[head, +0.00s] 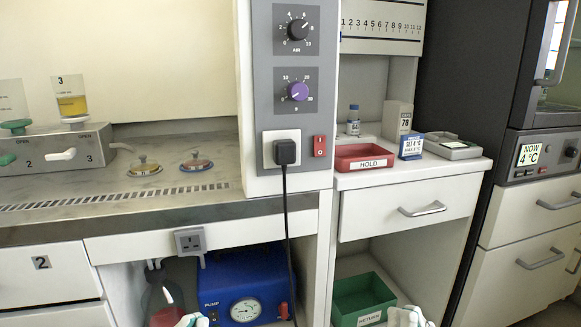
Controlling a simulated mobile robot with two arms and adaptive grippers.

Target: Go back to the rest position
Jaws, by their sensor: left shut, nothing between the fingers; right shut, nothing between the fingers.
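My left gripper (193,319) shows only as pale fingertips at the bottom edge, in front of the blue pump. It is shut and empty. My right gripper (406,316) also shows only at the bottom edge, just right of the green return bin. It is shut and empty. The rest of both grippers and both arms is below the picture.
The blue pump (238,272) and green bin (362,293) stand under the bench. A black cord (286,225) hangs from the control column (297,95). A red HOLD tray (364,151) sits on the right counter. The dark incubator (470,70) stands far right.

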